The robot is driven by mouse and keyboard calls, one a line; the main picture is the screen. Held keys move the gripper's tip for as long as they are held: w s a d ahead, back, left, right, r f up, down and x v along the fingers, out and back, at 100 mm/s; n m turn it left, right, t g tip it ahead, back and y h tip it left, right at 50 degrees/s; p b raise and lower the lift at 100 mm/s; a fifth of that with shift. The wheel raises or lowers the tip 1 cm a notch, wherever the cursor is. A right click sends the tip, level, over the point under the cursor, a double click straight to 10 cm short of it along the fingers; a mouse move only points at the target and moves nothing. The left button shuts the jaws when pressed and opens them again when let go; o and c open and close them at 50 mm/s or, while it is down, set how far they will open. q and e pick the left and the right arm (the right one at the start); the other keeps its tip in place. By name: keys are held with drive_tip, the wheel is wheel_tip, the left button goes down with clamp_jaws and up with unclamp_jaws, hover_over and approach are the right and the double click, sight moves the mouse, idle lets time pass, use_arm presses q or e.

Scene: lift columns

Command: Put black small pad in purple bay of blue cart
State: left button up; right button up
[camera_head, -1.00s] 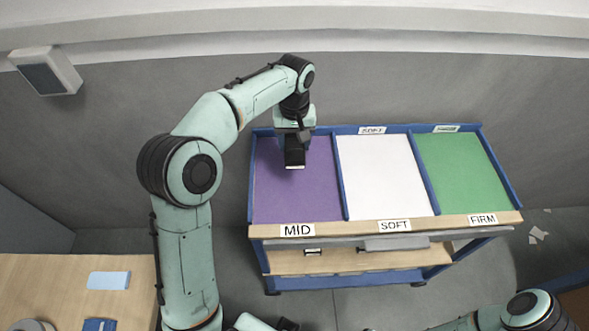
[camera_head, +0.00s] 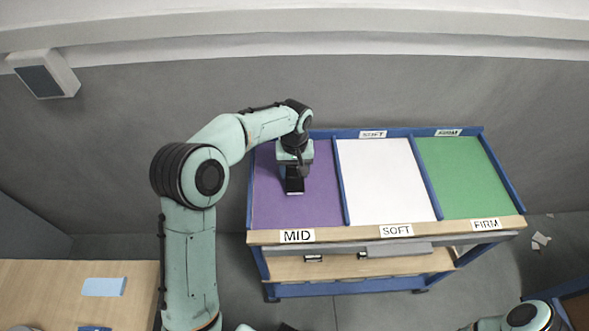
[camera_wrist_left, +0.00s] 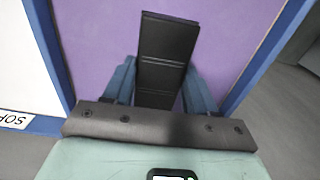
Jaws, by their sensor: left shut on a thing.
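The blue cart (camera_head: 349,236) has a purple bay (camera_head: 282,211) at its left, labelled MID on the front edge. My left gripper (camera_head: 294,180) is over the purple bay and points down. In the left wrist view, the left gripper (camera_wrist_left: 160,92) is shut on the black small pad (camera_wrist_left: 167,52), with a finger on each side of it. The purple floor shows around the pad; I cannot tell whether the pad touches it. The pad's end (camera_head: 294,187) also shows below the gripper in the head view. The right gripper is not in view.
A white bay (camera_head: 385,180) and a green bay (camera_head: 462,175) lie to the right of the purple one, split by blue dividers. A wooden table (camera_head: 50,295) at lower left holds a light blue pad (camera_head: 104,287). A grey wall stands behind the cart.

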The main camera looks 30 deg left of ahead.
sight(295, 173)
use_arm(q)
drive_tip(key=shift+f, duration=0.1)
drive_tip(key=shift+f, duration=0.1)
drive_tip(key=o, duration=1.3)
drive_tip(key=shift+c, duration=0.2)
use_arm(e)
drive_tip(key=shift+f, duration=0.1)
use_arm(q)
wheel_tip(295, 173, up, 12)
drive_tip(key=p, duration=0.1)
drive_tip(key=shift+r+p, duration=0.25)
drive_tip(key=shift+p, duration=0.1)
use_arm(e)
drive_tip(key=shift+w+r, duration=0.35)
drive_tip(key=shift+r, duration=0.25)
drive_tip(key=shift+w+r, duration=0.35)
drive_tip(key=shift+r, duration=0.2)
use_arm(q)
drive_tip(key=shift+f, duration=0.1)
